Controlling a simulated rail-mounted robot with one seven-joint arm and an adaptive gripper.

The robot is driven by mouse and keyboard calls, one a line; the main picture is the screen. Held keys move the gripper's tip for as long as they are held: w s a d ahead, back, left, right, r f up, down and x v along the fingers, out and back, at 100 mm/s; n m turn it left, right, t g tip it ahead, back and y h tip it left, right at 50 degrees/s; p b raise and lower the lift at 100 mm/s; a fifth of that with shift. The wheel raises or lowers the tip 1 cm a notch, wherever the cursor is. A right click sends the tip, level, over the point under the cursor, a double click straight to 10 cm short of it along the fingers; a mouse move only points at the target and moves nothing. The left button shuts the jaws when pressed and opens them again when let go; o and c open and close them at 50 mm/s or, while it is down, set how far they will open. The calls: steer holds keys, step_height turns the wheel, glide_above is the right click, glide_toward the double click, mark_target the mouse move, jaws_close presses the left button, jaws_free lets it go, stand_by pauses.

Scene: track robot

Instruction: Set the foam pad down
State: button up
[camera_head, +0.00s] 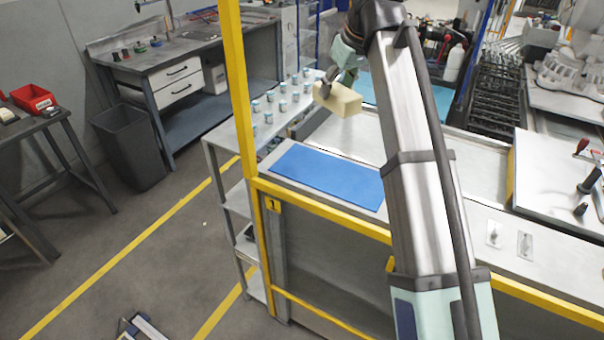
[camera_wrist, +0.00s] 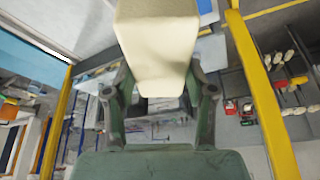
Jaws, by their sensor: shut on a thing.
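The foam pad is a cream-coloured block (camera_head: 338,99) held in the air above the workbench, up and beyond the blue mat in the head view. My gripper (camera_head: 326,88) is shut on it. In the wrist view the foam pad (camera_wrist: 158,45) fills the top middle, between the two fingers of my gripper (camera_wrist: 160,85). The far side of the pad is hidden. A flat blue mat (camera_head: 328,176) lies bare on the bench top (camera_head: 450,155), below the pad and nearer in the head view.
A yellow frame post (camera_head: 236,80) and rail (camera_head: 330,212) border the bench. Several small cans (camera_head: 268,117) stand on the grey shelf rack to the left. A white panel (camera_head: 560,175) with tools lies at the right. A black bin (camera_head: 128,146) stands on the floor.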

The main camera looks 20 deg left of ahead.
steer(key=shift+s+a+f, duration=0.15)
steer(key=shift+s+f, duration=0.05)
steer(key=shift+f, duration=0.05)
steer(key=shift+n, duration=0.3)
steer(key=f+p, duration=0.1)
steer(key=f, duration=0.8)
steer(key=f+p, duration=0.2)
steer(key=f, duration=0.8)
steer(key=shift+w+d+f+p, duration=0.1)
steer(key=shift+d+f+p, duration=0.1)
steer(key=shift+f+p, duration=0.1)
steer(key=shift+f, duration=0.15)
steer(key=o, duration=1.1)
steer(key=shift+o, duration=0.2)
steer(key=b+v, duration=0.2)
steer(key=v, duration=1)
steer(key=shift+r, duration=0.2)
